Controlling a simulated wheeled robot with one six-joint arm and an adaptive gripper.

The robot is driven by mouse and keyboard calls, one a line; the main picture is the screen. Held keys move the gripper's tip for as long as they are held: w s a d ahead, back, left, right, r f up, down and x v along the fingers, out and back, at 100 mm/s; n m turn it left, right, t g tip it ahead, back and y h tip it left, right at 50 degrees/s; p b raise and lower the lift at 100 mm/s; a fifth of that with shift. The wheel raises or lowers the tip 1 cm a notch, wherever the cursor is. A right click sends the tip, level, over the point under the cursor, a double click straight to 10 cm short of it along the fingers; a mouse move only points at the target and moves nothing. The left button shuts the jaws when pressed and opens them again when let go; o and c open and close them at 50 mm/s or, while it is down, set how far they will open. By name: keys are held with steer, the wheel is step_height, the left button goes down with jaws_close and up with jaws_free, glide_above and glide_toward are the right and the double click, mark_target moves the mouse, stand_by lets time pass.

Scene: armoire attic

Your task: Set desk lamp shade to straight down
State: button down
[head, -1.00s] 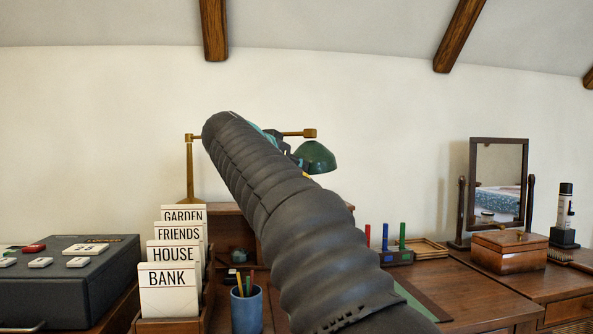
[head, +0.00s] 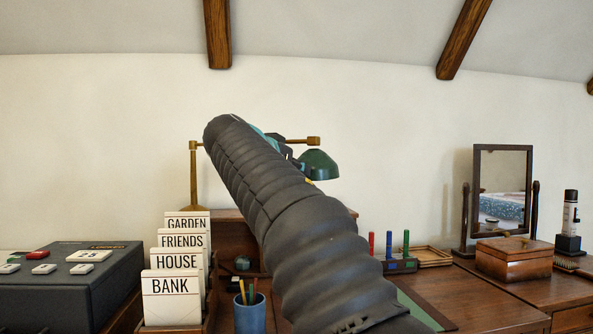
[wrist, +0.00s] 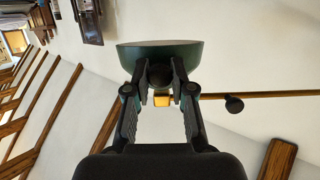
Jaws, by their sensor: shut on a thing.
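The desk lamp has a brass post (head: 193,180) and a horizontal brass arm (head: 303,140). Its dark green dome shade (head: 320,165) hangs near the arm's right end. In the head view its open side faces mostly down, with the rim close to level. In the wrist view the shade (wrist: 160,53) lies just beyond my fingertips. My gripper (wrist: 160,76) is shut on a dark round knob (wrist: 160,76) at the shade. In the head view my own arm hides most of the gripper and the middle of the lamp.
Card dividers (head: 172,297), a blue pencil cup (head: 249,314) and a grey box (head: 70,290) stand at the left. A mirror (head: 502,185) and a wooden box (head: 513,258) stand at the right. Coloured sticks (head: 389,245) stand in a holder. The wall behind the lamp is bare.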

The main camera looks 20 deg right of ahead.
steer(key=shift+r, duration=0.2)
steer(key=c, duration=1.1)
jaws_free()
steer(key=shift+a, duration=0.1)
steer(key=shift+c, duration=0.2)
steer(key=shift+o, duration=0.7)
steer(key=shift+f, duration=0.1)
steer(key=v, duration=1.2)
